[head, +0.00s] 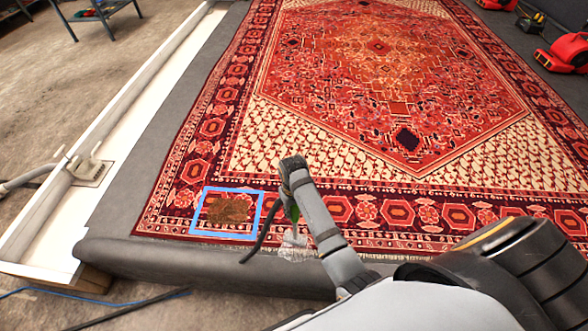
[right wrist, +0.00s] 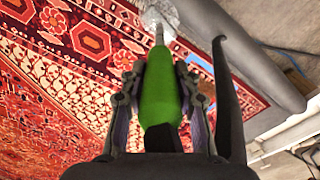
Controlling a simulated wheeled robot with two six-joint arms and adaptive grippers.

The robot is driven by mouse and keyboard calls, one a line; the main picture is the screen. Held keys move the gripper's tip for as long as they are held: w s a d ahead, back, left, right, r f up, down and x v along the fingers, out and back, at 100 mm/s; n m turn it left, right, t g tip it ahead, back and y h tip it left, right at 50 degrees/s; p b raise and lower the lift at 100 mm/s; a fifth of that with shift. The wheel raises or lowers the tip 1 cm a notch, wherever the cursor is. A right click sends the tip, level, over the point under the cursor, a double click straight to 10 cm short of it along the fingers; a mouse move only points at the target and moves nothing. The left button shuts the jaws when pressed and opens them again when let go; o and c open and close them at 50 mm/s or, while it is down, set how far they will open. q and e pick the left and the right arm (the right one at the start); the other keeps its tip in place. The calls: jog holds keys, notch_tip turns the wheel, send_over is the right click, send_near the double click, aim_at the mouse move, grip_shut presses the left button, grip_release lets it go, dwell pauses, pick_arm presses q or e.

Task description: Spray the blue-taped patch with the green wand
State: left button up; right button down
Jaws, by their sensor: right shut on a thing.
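A square of blue tape (head: 261,214) frames a brown stained patch (head: 228,211) at the rug's near left corner. My right gripper (head: 291,193) is just right of the tape in the head view, above the rug. It is shut on the green wand (right wrist: 160,98), whose grip lies between both fingers in the right wrist view. The wand's thin nozzle ends in a clear, crinkled-looking tip (right wrist: 158,14), also visible near the rug's fringe in the head view (head: 293,243). A dark hose hangs from the wand. The patch does not show in the right wrist view. My left gripper is out of view.
The patterned rug (head: 380,100) lies on a grey mat with a rounded near edge (head: 200,267). A white trough (head: 60,205) with a pale fitting (head: 88,168) runs along the left. Red machines (head: 566,54) stand at the far right.

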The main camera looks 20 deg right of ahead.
jog(key=shift+w+f+n+b, duration=0.3)
jog(key=shift+w+f+n, duration=0.1)
jog(key=shift+n, duration=0.1)
jog(key=w+d+n+t+y+b, duration=0.2)
jog(key=w+n+t+b, duration=0.1)
jog(key=w+n+b, duration=0.2)
jog(key=w+d+f+n+t+y+b, duration=0.1)
jog(key=w+d+n+t+y+b, duration=0.1)
jog(key=w+n+b, duration=0.3)
jog(key=w+d+n+t, duration=0.1)
jog(key=w+n, duration=0.3)
jog(key=n, duration=0.5)
jog(key=shift+w+f+n+t, duration=0.15)
jog(key=shift+w+n+t, duration=0.15)
jog(key=shift+t, duration=0.1)
jog(key=shift+s+d+b, duration=0.1)
jog(key=shift+b, duration=0.2)
